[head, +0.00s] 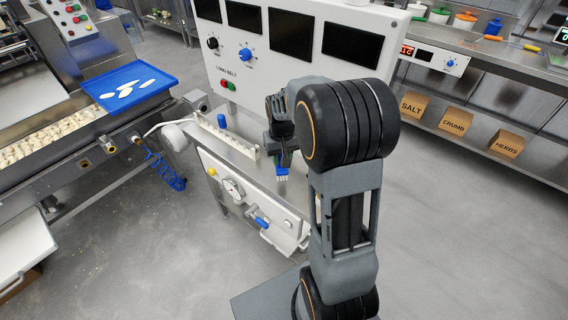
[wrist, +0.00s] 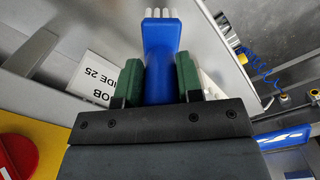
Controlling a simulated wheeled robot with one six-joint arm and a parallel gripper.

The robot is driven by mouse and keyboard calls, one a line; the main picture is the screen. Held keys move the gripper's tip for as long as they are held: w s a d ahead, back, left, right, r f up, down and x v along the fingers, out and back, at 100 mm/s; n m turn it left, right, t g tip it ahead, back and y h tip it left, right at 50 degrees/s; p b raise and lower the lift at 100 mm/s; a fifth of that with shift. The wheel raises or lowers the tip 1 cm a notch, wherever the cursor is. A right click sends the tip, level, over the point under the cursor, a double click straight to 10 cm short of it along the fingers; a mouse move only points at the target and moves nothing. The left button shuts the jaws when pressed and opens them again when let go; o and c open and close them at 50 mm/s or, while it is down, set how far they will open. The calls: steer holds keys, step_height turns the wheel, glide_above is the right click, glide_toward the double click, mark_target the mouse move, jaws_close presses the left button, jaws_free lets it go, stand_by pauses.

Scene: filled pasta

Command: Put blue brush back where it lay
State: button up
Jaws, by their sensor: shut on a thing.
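The blue brush (wrist: 160,45) is held upright in the wrist view between the green finger pads of my gripper (wrist: 158,80), with its white bristles pointing away from my wrist. In the head view the blue brush (head: 282,171) shows just under my gripper (head: 284,155), bristles down, over the right part of the steel-topped unit (head: 240,153). Whether the bristles touch the steel top cannot be told. My arm hides part of the unit's right side. The place where the brush lay is not marked in view.
A row of small pegs and a blue knob (head: 222,121) stand on the unit's top. The tall control panel (head: 290,45) rises behind. A blue tray (head: 132,97) with white pieces lies left. A white card (wrist: 92,78) with black print shows in the wrist view.

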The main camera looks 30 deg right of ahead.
steer(key=shift+w+d+f, duration=0.15)
steer(key=shift+d+f, duration=0.1)
steer(key=shift+f, duration=0.1)
steer(key=f, duration=0.3)
steer(key=shift+w+d, duration=0.2)
steer(key=shift+d, duration=0.15)
steer(key=shift+f, duration=0.45)
steer(key=shift+f, duration=0.1)
steer(key=o, duration=1.1)
steer(key=shift+c, duration=0.2)
